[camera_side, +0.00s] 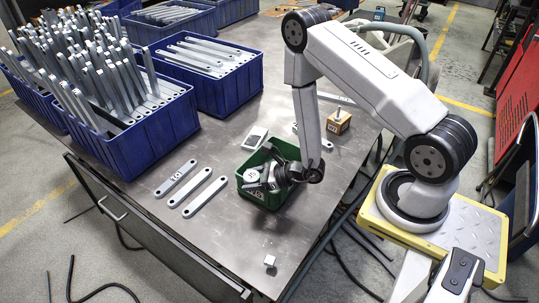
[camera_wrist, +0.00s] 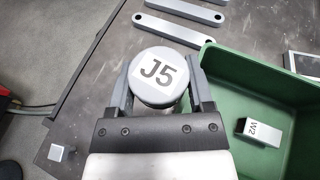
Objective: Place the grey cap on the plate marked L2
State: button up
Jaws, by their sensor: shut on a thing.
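The grey round cap (camera_wrist: 158,76), with a white label reading J5 on top, is between the two jaws of my gripper (camera_wrist: 160,90) in the wrist view. The jaws are shut on its sides. I cannot read any L2 mark.
The green bin (camera_wrist: 245,80) holds a grey block marked W2 (camera_wrist: 257,131). Flat grey bars (camera_side: 198,197) lie left of it. A small metal cube (camera_side: 269,261) is near the front edge. A wooden block (camera_side: 339,121) stands at right. Blue crates (camera_side: 150,143) of brackets fill the back left.

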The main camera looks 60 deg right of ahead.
jog(key=w+d+r+m+t+h, duration=0.1)
jog(key=w+d+m+h, duration=0.15)
jog(key=d, duration=0.85)
jog(key=w+d+r+m+h, duration=0.15)
jog(key=w+d, duration=0.25)
jog(key=d, duration=0.7)
jog(key=n, duration=0.1)
send_over(255, 137)
jog(key=s, duration=0.1)
jog(key=shift+y, duration=0.4)
jog(key=f, duration=0.8)
jog(key=shift+s+a+f, duration=0.15)
jog(key=shift+s+a, duration=0.05)
jog(key=shift+a, duration=0.1)
jog(key=shift+w+d+f, duration=0.15)
jog(key=shift+w+f, duration=0.25)
jog(key=shift+f, duration=0.05)
jog(key=shift+w+f, duration=0.1)
jog(key=shift+w+d+f, duration=0.1)
jog(key=shift+w+f, duration=0.1)
jog(key=shift+f, duration=1.6)
jog(key=shift+f, duration=0.15)
